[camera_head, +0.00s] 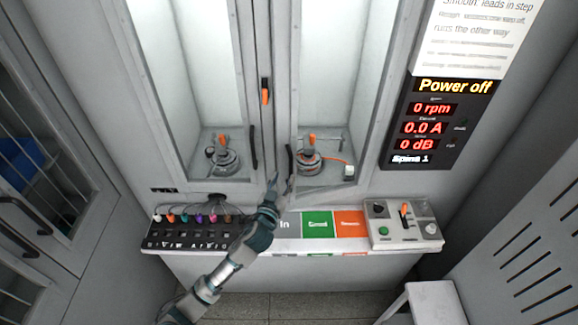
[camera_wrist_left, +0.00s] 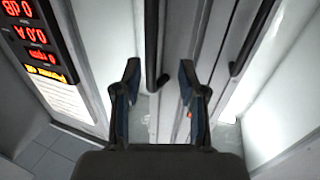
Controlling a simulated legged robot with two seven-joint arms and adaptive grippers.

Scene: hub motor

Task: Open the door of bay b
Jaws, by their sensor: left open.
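Two glass-fronted bays stand side by side, each with a motor inside; I cannot read which is bay b. The right bay's door (camera_head: 335,85) looks closed, with a dark vertical handle (camera_head: 289,160) near its left edge. The left bay's door (camera_head: 190,85) also looks closed, with its own dark handle (camera_head: 253,150). My left gripper (camera_head: 280,183) is open just below the right bay's handle. In the left wrist view the left gripper (camera_wrist_left: 160,76) points at the doors, and that handle (camera_wrist_left: 152,45) appears between its fingertips, not clasped. My right gripper is not in view.
A shelf below the bays holds a row of coloured plugs (camera_head: 195,217), green and orange panels (camera_head: 318,224) and a control box (camera_head: 403,222). A display (camera_head: 430,120) reads "Power off". A stool (camera_head: 430,300) stands at the lower right.

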